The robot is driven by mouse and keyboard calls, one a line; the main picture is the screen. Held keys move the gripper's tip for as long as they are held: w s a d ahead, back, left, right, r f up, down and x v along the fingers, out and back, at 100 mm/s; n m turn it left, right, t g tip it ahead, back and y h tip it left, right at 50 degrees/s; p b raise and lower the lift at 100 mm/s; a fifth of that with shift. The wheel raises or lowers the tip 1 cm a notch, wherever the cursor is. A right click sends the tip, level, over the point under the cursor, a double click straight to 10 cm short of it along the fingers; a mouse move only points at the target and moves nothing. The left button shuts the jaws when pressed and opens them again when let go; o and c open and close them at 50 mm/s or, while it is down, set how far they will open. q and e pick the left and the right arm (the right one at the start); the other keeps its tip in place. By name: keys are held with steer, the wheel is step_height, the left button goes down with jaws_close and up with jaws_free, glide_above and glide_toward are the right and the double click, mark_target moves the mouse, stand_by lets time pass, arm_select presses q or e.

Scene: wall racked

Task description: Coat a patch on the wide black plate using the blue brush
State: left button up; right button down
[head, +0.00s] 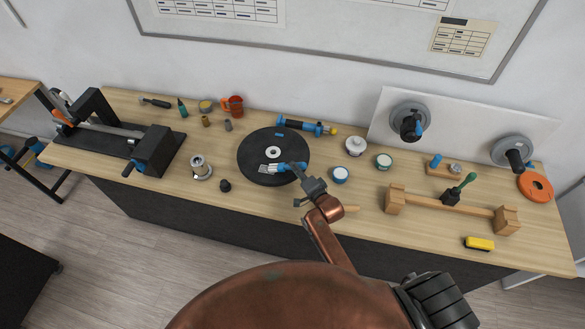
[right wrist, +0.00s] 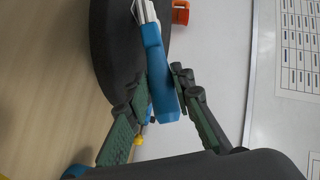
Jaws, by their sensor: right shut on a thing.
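The wide black plate (head: 252,150) is a round disc lying on the bench left of centre, with a white ring at its middle. My right gripper (head: 303,178) is at the plate's right front edge, shut on the blue brush (head: 285,167). The brush's pale forked-looking head points left over the plate; whether it touches the surface cannot be told. In the right wrist view, the blue handle (right wrist: 158,65) lies between the fingers (right wrist: 160,92), and the dark plate (right wrist: 112,45) is behind it. A small blue mark shows on the plate's far part. My left gripper is not in view.
A blue tool with a yellow end (head: 308,126) lies behind the plate. Small round tins (head: 340,174) stand to its right. A metal pot (head: 200,168) and a black knob (head: 225,186) stand to its left. An orange mug (head: 234,105) is behind.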

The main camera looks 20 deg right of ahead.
mark_target(283, 168)
steer(key=s+d+p, duration=0.1)
steer(key=s+d, duration=0.1)
steer(key=d, duration=0.1)
steer(key=shift+p, duration=0.35)
stand_by(0.3)
steer(key=shift+w+a+f+p, duration=0.1)
steer(key=shift+w+a+p, duration=0.05)
steer(key=shift+w+a, duration=0.4)
steer(key=shift+w+a+r+p, duration=0.1)
steer(key=shift+w+a, duration=0.2)
steer(key=shift+a, duration=0.5)
steer(key=shift+w+a+f+p, duration=0.1)
steer(key=shift+w+a+p, duration=0.05)
steer(key=shift+w+a, duration=0.4)
steer(key=shift+w+a+p, duration=0.15)
steer(key=shift+w+a, duration=0.25)
steer(key=shift+a, duration=0.3)
steer(key=shift+w+a+p, duration=0.15)
steer(key=shift+w+a, duration=0.2)
steer(key=shift+a, duration=0.3)
steer(key=shift+w+a, duration=0.45)
steer(key=shift+a, duration=0.2)
steer(key=shift+s+d, duration=0.1)
